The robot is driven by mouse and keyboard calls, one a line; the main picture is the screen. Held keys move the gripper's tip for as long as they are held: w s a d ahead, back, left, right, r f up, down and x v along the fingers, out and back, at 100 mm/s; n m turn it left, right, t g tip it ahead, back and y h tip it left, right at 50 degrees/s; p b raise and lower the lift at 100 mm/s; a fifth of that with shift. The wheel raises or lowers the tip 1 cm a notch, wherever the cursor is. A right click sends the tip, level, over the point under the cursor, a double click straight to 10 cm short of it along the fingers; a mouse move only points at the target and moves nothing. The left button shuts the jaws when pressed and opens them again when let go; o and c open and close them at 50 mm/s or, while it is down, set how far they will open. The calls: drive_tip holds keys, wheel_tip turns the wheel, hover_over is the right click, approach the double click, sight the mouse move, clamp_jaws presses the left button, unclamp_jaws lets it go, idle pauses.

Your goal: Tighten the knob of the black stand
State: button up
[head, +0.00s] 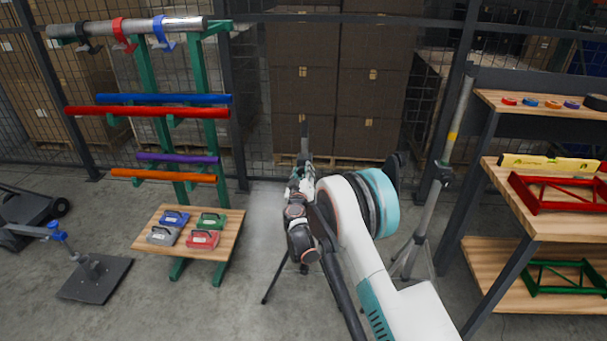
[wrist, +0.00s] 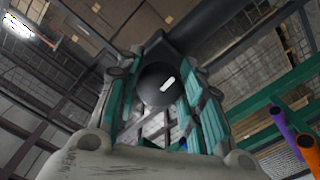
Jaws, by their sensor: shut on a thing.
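The black stand (head: 273,281) is mostly hidden behind my arm in the head view. One thin leg shows at the lower left of my arm, and a short dark upright part shows above my gripper. My gripper (head: 303,168) is at the stand's upper part. In the wrist view my gripper (wrist: 163,75) has its teal finger pads on both sides of a dark round knob (wrist: 157,88) with a short white mark. The fingers are shut on the knob. A thick dark tube (wrist: 205,28) shows just beyond it.
A grey stand with a yellow band (head: 433,190) stands close right of my arm. A green rack (head: 145,75) with coloured tubes is at left, above a low wooden shelf (head: 150,238). A wooden shelf unit (head: 485,265) is at right. Wire fencing closes the back.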

drive_tip(key=shift+f, duration=0.1)
idle(0.3)
drive_tip(key=o, duration=1.1)
drive_tip(key=shift+s, duration=0.1)
drive_tip(key=s, duration=1.2)
drive_tip(key=shift+a, duration=0.15)
drive_tip(key=shift+w, duration=0.1)
